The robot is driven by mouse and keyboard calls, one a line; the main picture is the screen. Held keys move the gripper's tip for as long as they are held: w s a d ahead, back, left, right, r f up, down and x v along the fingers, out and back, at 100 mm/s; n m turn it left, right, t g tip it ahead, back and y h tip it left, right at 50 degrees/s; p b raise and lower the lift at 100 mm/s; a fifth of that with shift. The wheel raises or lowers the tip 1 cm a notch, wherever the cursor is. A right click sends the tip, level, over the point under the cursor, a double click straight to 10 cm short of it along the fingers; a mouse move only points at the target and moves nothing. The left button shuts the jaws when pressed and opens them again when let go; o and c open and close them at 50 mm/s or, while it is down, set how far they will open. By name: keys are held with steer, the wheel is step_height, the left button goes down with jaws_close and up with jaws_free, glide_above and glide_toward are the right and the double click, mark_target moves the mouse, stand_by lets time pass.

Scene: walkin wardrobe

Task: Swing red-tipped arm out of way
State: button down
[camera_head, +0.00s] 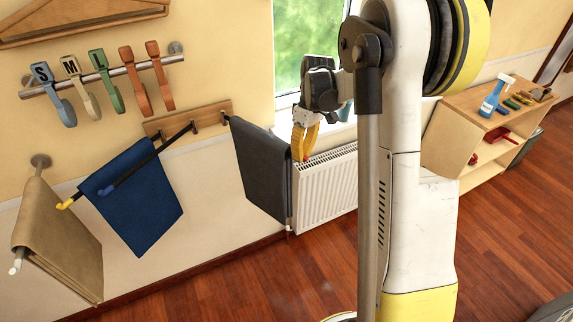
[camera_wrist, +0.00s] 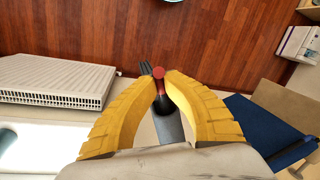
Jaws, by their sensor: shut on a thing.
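The red-tipped arm is a dark swing rail that carries a dark grey cloth (camera_head: 262,170); it juts from a wooden wall bracket (camera_head: 212,112). In the wrist view its red tip (camera_wrist: 159,72) shows between my yellow fingers, with the dark rod running back below it. My gripper (camera_head: 302,152) is shut on the rail near its tip; it also shows in the wrist view (camera_wrist: 159,86). In the head view my fingers hide most of the rail's end. A yellow-tipped arm (camera_head: 65,204) and a blue-tipped arm (camera_head: 108,189) share the bracket; a blue cloth (camera_head: 135,205) hangs there.
A white radiator (camera_head: 325,190) stands close beside the grey cloth, under the window. A tan cloth (camera_head: 55,245) hangs on a separate rail at left. Coloured hangers (camera_head: 105,80) hang above. A wooden shelf unit (camera_head: 450,140) stands at right.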

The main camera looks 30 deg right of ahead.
steer(key=shift+w+d+n, duration=0.2)
steer(key=shift+w+d, duration=0.05)
steer(key=shift+d, duration=0.3)
steer(key=shift+w+d+n, duration=0.2)
steer(key=shift+w+d, duration=0.05)
steer(key=shift+d, duration=0.25)
steer(key=c, duration=1.4)
jaws_free()
steer(key=shift+f, duration=0.1)
steer(key=r, duration=0.4)
steer(key=d+r, duration=0.1)
steer(key=r, duration=0.3)
steer(key=w+d+r, duration=0.1)
steer(key=r, duration=0.3)
